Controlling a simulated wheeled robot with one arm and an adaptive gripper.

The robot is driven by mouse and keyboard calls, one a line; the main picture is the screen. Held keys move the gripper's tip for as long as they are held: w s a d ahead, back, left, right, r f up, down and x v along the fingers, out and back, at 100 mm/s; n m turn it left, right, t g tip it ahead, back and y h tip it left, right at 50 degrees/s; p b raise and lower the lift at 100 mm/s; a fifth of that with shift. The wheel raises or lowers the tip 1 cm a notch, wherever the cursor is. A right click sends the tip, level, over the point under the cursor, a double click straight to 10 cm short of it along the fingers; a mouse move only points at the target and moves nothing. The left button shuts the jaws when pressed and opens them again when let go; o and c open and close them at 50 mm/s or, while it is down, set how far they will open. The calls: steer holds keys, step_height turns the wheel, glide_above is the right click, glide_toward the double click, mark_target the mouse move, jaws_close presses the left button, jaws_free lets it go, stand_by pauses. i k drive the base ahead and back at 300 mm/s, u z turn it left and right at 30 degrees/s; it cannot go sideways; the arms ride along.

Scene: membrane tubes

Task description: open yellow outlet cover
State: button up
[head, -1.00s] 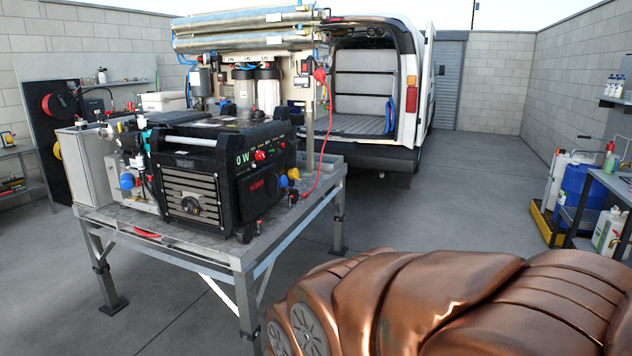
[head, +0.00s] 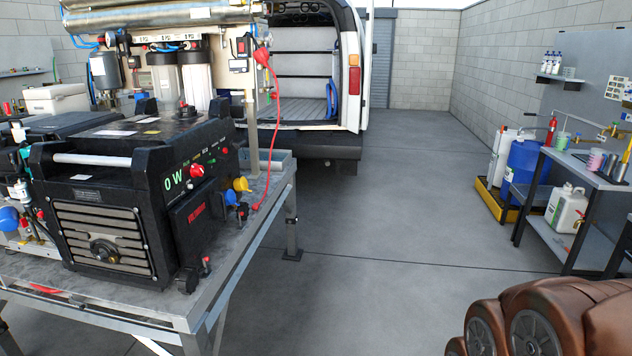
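The yellow outlet cover (head: 242,184) is on the right side of the black generator unit (head: 140,195), low down near its far corner. It looks closed, but it is small and I cannot be sure. A blue cover (head: 231,198) sits just below and left of it. The generator stands on a grey metal table (head: 262,222). The copper-brown part at the bottom right is my own arm, well apart from the cover. My gripper is not in view.
A red cable (head: 277,140) hangs down to the tabletop close to the yellow cover. The white van (head: 350,75) stands open behind the table. A shelf bench (head: 580,190) with bottles is at the right. The floor (head: 400,220) between is clear.

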mark_target(243, 182)
steer(key=z, duration=0.25)
steer(key=i, duration=1)
steer(key=u, duration=0.85)
steer(key=i, duration=0.95)
steer(key=u, duration=1)
